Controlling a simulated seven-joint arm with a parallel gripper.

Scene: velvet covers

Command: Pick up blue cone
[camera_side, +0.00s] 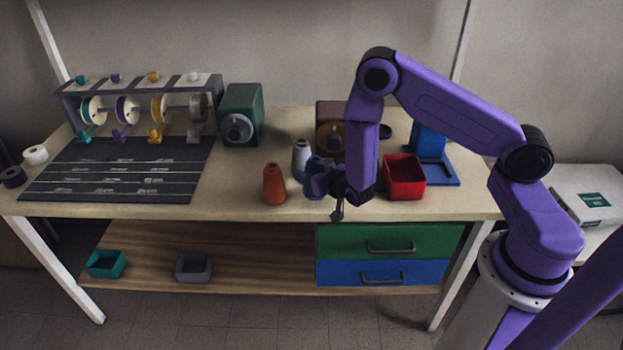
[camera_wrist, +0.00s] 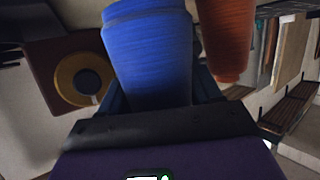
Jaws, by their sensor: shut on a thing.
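The blue cone (camera_wrist: 148,60) fills the middle of the wrist view, between the dark fingers of my gripper (camera_wrist: 160,100). In the side view the blue cone (camera_side: 313,163) is partly hidden behind my gripper (camera_side: 320,184), which reaches in from the right near the table's front edge. My gripper is shut on the blue cone. Whether the cone's base touches the table is hard to tell.
An orange cone (camera_side: 274,184) stands close on the left, and a grey cone (camera_side: 301,158) just behind. A red bin (camera_side: 404,178) is to the right. A dark lined mat (camera_side: 115,170) and a spool rack (camera_side: 140,86) take up the left side.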

